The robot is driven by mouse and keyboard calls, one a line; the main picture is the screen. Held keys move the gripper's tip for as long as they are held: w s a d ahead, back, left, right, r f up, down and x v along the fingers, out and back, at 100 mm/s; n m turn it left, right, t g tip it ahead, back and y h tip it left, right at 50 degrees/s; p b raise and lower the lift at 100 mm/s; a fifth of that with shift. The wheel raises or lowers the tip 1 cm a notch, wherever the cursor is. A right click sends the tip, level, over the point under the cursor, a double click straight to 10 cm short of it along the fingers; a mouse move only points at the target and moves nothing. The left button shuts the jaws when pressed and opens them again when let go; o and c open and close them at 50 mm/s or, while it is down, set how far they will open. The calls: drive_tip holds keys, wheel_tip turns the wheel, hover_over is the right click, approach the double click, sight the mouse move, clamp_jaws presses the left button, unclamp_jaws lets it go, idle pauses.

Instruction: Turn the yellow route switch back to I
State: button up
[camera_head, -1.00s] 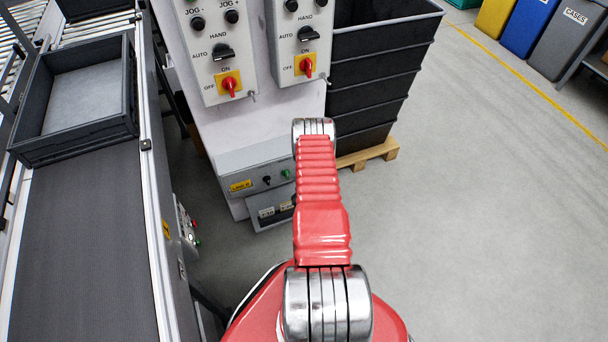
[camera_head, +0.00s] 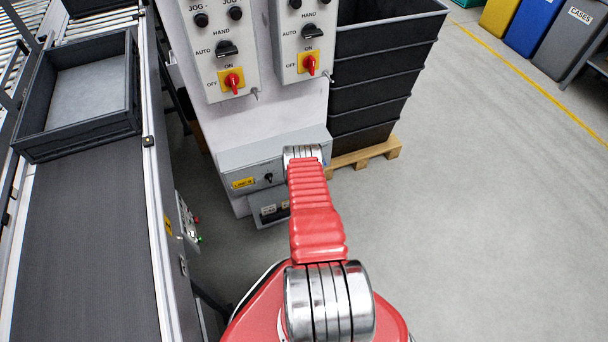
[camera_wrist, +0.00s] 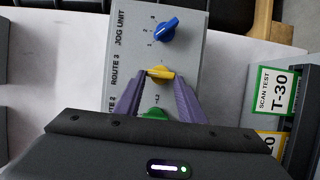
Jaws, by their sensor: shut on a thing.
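The yellow route switch (camera_wrist: 160,73) sits on a grey panel (camera_wrist: 182,44) in the wrist view, in a row between a blue knob above it and a green knob below it. The panel carries the words "JOG UNIT" and "ROUTE 3". My gripper (camera_wrist: 160,79) has its two purple fingers shut on the yellow switch, one at each side. The switch's handle lies roughly crosswise in this view. Its position marks are mostly hidden by the fingers. In the head view my arm covers the gripper and the yellow switch.
The blue knob (camera_wrist: 167,29) and the green knob (camera_wrist: 153,114) are close to my fingers. Two control boxes with red-and-yellow switches (camera_head: 231,80) hang on the white cabinet. A conveyor (camera_head: 85,240) with a grey crate (camera_head: 80,140) runs at left. Stacked black bins (camera_head: 375,75) stand behind; open floor lies right.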

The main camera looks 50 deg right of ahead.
drive_tip(key=shift+w+a+f, duration=0.1)
drive_tip(key=shift+a+f, duration=0.1)
drive_tip(key=shift+a, duration=0.05)
drive_tip(key=o, duration=1)
drive_tip(key=shift+d+r, duration=0.1)
drive_tip(key=shift+d, duration=0.05)
drive_tip(key=shift+o, duration=0.2)
drive_tip(key=v, duration=1.4)
drive_tip(key=shift+d, duration=0.1)
